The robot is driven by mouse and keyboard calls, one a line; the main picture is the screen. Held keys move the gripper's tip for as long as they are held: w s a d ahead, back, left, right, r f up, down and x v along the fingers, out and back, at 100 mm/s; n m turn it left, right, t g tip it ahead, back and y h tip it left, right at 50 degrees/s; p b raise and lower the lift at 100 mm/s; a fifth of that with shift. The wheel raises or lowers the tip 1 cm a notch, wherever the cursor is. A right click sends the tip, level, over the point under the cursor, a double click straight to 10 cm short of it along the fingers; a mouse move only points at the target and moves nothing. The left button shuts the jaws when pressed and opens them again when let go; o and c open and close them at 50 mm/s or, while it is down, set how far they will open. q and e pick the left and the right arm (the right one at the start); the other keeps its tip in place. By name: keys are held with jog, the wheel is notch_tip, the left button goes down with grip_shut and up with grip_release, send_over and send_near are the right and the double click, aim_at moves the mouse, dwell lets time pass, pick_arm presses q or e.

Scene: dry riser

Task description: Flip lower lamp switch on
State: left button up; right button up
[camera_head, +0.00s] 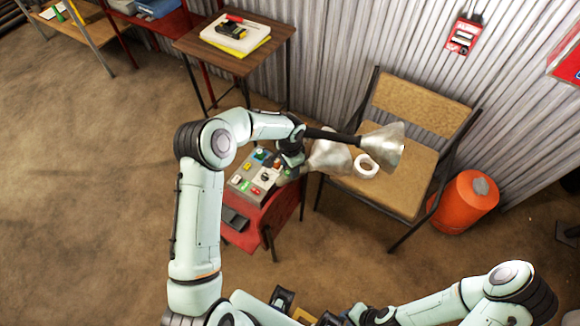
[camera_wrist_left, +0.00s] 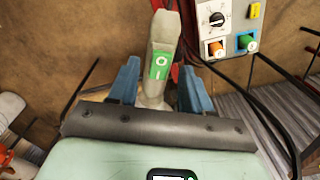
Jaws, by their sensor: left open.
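The two lamps show as metal cone shades in the head view, the upper shade (camera_head: 383,146) further right and the lower shade (camera_head: 328,155) beside my left gripper (camera_head: 289,160). In the left wrist view my left gripper (camera_wrist_left: 158,72) is open. A grey lamp handle (camera_wrist_left: 165,35) stands between its two blue fingers. A green switch (camera_wrist_left: 160,62) with a white ring mark is on the handle; I cannot tell whether a finger touches it. My right arm (camera_head: 440,306) lies along the bottom of the head view, and its gripper is unclear.
A control panel (camera_head: 257,172) with knobs and coloured buttons sits on a red stand (camera_head: 262,212); it also shows in the left wrist view (camera_wrist_left: 222,28). Black cables (camera_wrist_left: 265,115) run close to the gripper.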

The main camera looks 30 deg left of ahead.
pick_arm(q)
notch_tip(320, 180, up, 13)
dwell(0.3)
jog(key=shift+d+f, duration=0.1)
jog(key=shift+f, duration=0.05)
dwell(0.3)
jog(key=s+d+f+n+h, duration=0.1)
jog(key=s+d+f, duration=0.25)
jog(key=f, duration=0.25)
jog(key=s+d+f+n+g+h, duration=0.1)
jog(key=s+d+f, duration=0.1)
jog(key=s+f, duration=0.3)
jog(key=s+d+f+n+h, duration=0.1)
jog(key=s+d+f, duration=0.2)
jog(key=f, duration=0.4)
jog(key=s+d+f+n, duration=0.2)
jog(key=s+f+n, duration=0.1)
jog(key=s, duration=0.7)
jog(key=s+d+f+n, duration=0.1)
jog(key=s+f+n, duration=0.3)
jog(key=s, duration=0.6)
jog(key=shift+s+d+f+h, duration=0.3)
jog(key=shift+d+f, duration=0.1)
jog(key=shift+f, duration=0.45)
